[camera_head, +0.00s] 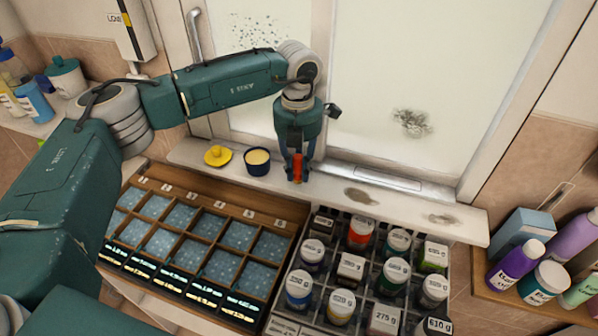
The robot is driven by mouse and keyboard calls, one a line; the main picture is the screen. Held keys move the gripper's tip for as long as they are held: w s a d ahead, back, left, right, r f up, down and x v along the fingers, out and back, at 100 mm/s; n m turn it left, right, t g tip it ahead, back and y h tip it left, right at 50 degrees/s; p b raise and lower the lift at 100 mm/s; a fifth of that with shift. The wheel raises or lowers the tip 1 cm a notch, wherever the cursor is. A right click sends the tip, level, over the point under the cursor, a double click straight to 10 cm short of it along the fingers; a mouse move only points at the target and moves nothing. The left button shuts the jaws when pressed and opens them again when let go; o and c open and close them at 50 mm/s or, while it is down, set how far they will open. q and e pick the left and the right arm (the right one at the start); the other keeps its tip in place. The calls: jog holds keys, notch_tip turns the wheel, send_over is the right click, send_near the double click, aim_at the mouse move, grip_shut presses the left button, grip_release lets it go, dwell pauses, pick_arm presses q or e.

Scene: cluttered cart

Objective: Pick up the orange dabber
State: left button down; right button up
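The orange dabber (298,168) is a small, narrow orange piece at the pale ledge (360,195) below the window. My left gripper (297,174) points down over it, with the dabber between its fingertips. The fingers are close to it on both sides and partly hide it. At this size I cannot tell whether they press on it or whether it is clear of the ledge. My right gripper is not in view.
A dark blue cup (257,163) and a yellow lid (217,156) stand on the ledge, left of the gripper. Below are a wooden compartment tray (250,213) and a rack of several labelled jars (350,268). Bottles (515,262) stand at far right. The ledge right of the gripper is clear.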

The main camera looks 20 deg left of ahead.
aim_at(298, 157)
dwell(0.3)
pick_arm(q)
jog(key=shift+s+r+b, duration=0.1)
jog(key=shift+b, duration=0.45)
jog(key=shift+r+b, duration=0.3)
jog(key=shift+b, duration=0.05)
notch_tip(298, 157, up, 6)
jog(key=b, duration=0.2)
jog(key=shift+f+b, duration=0.15)
jog(key=shift+b, duration=0.25)
jog(key=s+b, duration=0.7)
jog(key=s, duration=1.3)
jog(key=shift+a+r, duration=0.25)
jog(key=shift+a, duration=0.15)
jog(key=shift+w, duration=0.1)
